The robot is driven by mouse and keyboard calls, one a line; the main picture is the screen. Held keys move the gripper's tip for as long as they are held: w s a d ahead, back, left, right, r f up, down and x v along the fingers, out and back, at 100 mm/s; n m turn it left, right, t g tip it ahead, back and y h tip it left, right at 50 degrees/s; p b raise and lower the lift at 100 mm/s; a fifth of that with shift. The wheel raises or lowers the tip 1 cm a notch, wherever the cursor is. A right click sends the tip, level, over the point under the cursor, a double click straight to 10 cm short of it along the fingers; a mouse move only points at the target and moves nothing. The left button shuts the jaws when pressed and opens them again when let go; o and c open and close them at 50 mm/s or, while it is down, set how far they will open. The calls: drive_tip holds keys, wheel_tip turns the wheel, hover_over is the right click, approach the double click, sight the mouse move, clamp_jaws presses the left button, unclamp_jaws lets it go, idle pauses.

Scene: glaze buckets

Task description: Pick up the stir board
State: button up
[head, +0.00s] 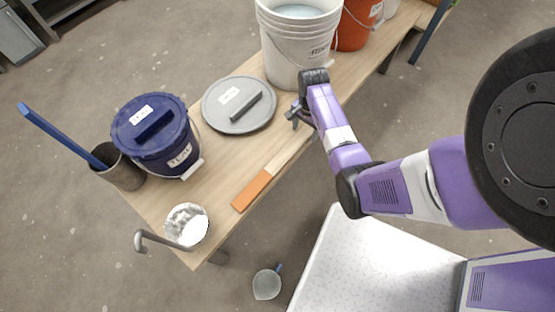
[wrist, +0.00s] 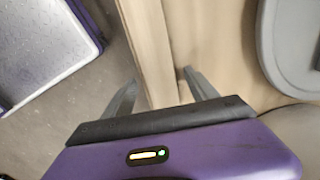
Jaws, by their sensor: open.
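The stir board (head: 251,191) lies flat along the front edge of the wooden bench. It has an orange end and a pale wood length that runs toward my gripper (head: 295,117). My gripper is low over the bench's front edge, near the far end of the board. In the wrist view my gripper (wrist: 160,76) is open, with one finger on each side of a pale wood strip (wrist: 150,45), which appears to be the board. No orange shows there. I cannot tell whether the fingers touch it.
A grey lid (head: 225,116) with a bar handle lies beside my gripper. A white bucket (head: 290,60) stands behind it. A blue lidded bucket (head: 165,150), a cup with a blue stick (head: 122,170) and a metal ladle (head: 187,224) stand left. A grey scoop (head: 267,284) lies on the floor.

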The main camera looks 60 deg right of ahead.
clamp_jaws()
idle(0.3)
